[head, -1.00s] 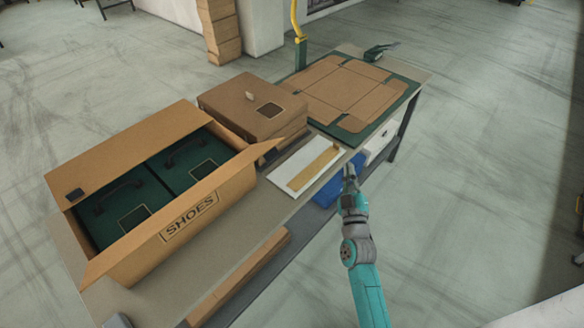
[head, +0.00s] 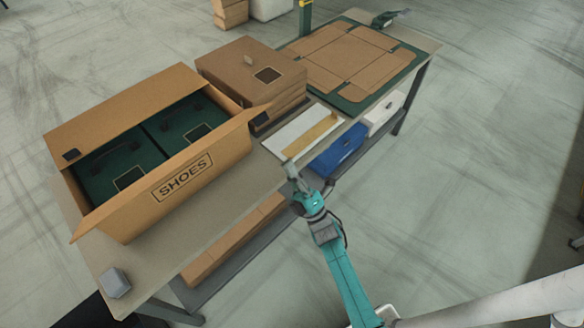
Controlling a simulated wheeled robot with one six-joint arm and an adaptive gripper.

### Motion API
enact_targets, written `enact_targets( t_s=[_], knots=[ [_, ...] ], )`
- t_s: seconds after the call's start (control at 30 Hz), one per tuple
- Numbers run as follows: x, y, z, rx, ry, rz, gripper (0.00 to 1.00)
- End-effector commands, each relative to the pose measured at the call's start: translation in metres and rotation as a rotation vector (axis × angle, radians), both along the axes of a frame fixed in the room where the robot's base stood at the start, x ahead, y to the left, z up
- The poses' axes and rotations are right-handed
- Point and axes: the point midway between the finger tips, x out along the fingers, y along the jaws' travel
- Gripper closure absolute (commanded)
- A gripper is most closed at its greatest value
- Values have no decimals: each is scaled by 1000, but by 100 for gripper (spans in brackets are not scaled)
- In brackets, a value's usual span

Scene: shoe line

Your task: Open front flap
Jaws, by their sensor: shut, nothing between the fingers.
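The open cardboard box marked SHOES (head: 220,156) stands on the left part of the table. Two dark green shoe boxes (head: 118,160) with handles sit inside it. A long flap (head: 120,105) spreads along the far side.
A closed brown box (head: 235,70) stands behind the open box. A white board with a tan strip (head: 285,138) lies beside it. Flat cardboard on a green mat (head: 345,95) is at the far end. A grey block (head: 115,282) sits at the near corner. Blue (head: 335,152) and white bins are below.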

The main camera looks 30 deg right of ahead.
Motion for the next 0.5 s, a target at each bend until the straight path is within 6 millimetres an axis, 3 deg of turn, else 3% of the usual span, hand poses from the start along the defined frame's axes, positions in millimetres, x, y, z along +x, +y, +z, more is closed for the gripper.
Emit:
enact_targets(
  t_s=[0.5],
  knots=[
    [55,18,70,1,-2,-1,100]
  ],
)
